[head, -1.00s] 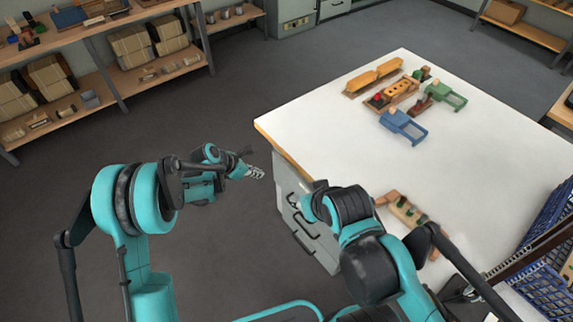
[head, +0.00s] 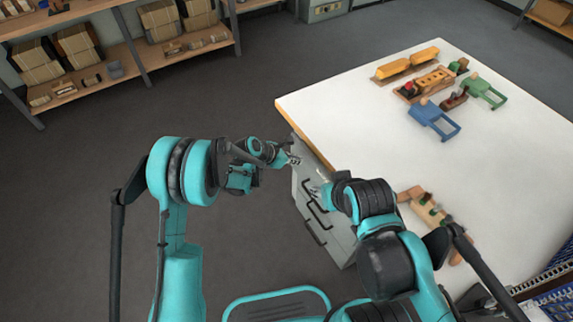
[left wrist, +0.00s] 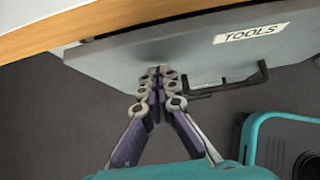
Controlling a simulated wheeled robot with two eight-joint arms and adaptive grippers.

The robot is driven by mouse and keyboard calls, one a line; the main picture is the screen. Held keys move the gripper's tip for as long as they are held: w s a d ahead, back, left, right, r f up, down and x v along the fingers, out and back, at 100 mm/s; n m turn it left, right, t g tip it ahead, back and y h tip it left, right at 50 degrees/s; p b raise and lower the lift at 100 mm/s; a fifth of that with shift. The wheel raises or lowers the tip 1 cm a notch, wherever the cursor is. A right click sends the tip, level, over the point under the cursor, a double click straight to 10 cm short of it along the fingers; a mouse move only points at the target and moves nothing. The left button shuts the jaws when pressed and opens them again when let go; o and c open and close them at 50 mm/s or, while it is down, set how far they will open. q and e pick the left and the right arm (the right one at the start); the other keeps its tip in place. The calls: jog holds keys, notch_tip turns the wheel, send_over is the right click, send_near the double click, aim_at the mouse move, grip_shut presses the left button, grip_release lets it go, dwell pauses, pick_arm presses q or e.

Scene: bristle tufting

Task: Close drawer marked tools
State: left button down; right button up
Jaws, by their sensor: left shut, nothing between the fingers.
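The drawer marked TOOLS is a grey panel (left wrist: 195,58) with a white label (left wrist: 251,32) and a dark handle (left wrist: 235,85). It sits under the wooden table edge in the left wrist view. In the head view the grey drawer unit (head: 340,240) shows below the table's left edge. My left gripper (head: 294,159) is shut and empty by its upper part. In the left wrist view the fingertips (left wrist: 162,72) meet at the panel, left of the handle; they look in contact or nearly so.
The white table (head: 360,130) holds yellow, blue and green items at the back and a wooden block (head: 425,212) near the right arm. Blue crates (head: 555,280) stand at the lower right. Shelves (head: 130,70) line the back left. The floor left of the drawers is open.

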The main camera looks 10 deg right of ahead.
aim_at(307, 152)
pick_arm(q)
jog(key=shift+w+d, duration=0.25)
jog(key=shift+d, duration=0.35)
jog(key=d, duration=0.2)
jog(key=w+d, duration=0.1)
jog(key=d, duration=0.1)
jog(key=shift+w, duration=0.2)
jog(key=shift+w+d, duration=0.1)
jog(key=shift+d, duration=0.1)
jog(key=shift+r, duration=0.1)
